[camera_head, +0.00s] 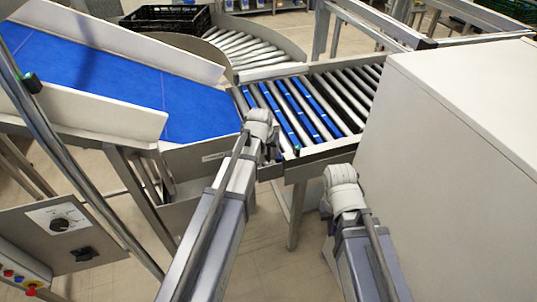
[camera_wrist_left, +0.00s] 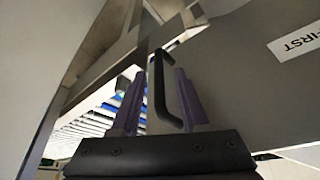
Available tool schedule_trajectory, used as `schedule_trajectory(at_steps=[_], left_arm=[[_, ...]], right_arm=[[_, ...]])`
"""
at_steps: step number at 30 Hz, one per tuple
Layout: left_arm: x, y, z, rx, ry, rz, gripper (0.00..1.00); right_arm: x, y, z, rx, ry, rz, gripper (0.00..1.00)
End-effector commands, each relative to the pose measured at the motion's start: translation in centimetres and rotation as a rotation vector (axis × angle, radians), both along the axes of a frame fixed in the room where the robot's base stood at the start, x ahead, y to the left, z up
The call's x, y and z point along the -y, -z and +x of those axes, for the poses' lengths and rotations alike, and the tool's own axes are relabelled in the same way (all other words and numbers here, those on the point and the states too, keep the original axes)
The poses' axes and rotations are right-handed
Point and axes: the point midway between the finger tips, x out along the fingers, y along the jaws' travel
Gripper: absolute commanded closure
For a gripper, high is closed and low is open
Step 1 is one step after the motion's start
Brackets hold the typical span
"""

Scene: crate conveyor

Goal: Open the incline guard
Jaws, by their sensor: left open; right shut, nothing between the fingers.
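A grey panel (camera_head: 200,157) with a small label stands below the lower end of the blue incline belt. In the left wrist view the panel (camera_wrist_left: 240,75) carries a label reading "FIRST" and a black bar handle (camera_wrist_left: 158,90). My left gripper (camera_wrist_left: 160,76) is open, its two purple fingers on either side of the handle. I cannot tell whether they touch it. In the head view my left gripper (camera_head: 272,145) is mostly hidden by its own wrist. My right gripper (camera_head: 327,212) is shut and empty beside the white cabinet, its fingers largely hidden.
The blue belt (camera_head: 100,85) slopes down toward a roller conveyor (camera_head: 310,105). A large white cabinet (camera_head: 450,170) stands close to my right arm. A control panel (camera_head: 60,225) with a knob is at lower left. A black crate (camera_head: 165,18) sits at the back.

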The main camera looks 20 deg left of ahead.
Motion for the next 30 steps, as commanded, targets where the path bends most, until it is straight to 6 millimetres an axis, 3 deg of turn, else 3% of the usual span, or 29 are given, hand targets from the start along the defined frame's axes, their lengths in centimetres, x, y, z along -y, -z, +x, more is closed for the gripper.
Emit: schedule_trajectory(at_steps=[5,17,30], left_arm=[[0.01,-0.08,-0.01,0.000,0.000,0.000,0.55],[0.01,-0.08,-0.02,0.000,0.000,0.000,0.99],[0.00,-0.08,-0.02,0.000,0.000,0.000,1.00]], right_arm=[[-0.01,-0.08,-0.01,0.000,0.000,0.000,1.00],[0.00,-0.08,0.00,0.000,0.000,0.000,1.00],[0.01,-0.07,0.00,0.000,0.000,0.000,1.00]])
